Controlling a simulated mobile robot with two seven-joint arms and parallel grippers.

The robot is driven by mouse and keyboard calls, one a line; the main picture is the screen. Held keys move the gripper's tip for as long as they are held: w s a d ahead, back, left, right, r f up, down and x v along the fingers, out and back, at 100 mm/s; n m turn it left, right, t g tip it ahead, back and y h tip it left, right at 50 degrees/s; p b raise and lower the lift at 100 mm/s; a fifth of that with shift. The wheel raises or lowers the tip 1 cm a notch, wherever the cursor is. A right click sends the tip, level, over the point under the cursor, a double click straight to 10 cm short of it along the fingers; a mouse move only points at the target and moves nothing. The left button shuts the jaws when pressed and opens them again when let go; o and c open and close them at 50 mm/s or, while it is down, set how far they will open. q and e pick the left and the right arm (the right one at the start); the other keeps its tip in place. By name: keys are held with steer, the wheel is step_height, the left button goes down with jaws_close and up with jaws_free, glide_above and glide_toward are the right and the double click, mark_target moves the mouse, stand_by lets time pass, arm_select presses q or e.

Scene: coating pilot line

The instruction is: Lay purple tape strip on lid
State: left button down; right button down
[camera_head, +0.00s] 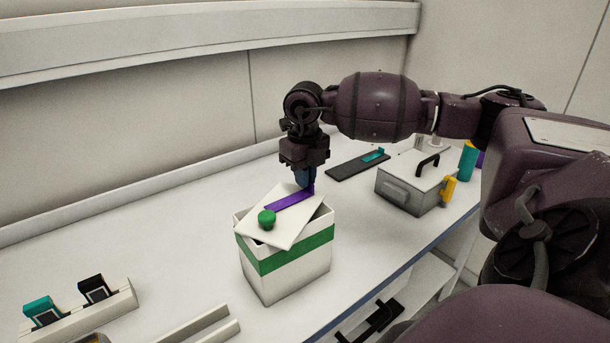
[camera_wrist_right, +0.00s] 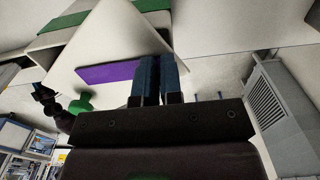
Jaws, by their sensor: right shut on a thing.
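The purple tape strip (camera_head: 288,202) lies along the white lid (camera_head: 290,226), with its far end at my right gripper (camera_head: 306,184). The lid has a green knob (camera_head: 267,219) and sits askew on top of a white box (camera_head: 287,278) with a green band. My right gripper points down over the lid's far part and is shut on the strip's end. In the right wrist view the strip (camera_wrist_right: 108,73) runs left from the closed blue fingers (camera_wrist_right: 155,72), against the lid (camera_wrist_right: 120,40). Whether the strip touches the lid along its whole length is unclear. My left gripper is not in view.
A grey case (camera_head: 409,190) with a black handle stands to the right, and a black mat (camera_head: 352,167) with a teal strip lies behind it. A holder (camera_head: 85,315) with teal and black pieces is front left. The table's left middle is clear.

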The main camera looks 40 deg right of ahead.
steer(key=shift+f, duration=0.2)
steer(key=c, duration=1.3)
jaws_free()
steer(key=shift+r, duration=0.15)
step_height(320, 180, up, 12)
steer(key=shift+r+b, duration=0.1)
steer(key=shift+b, duration=0.4)
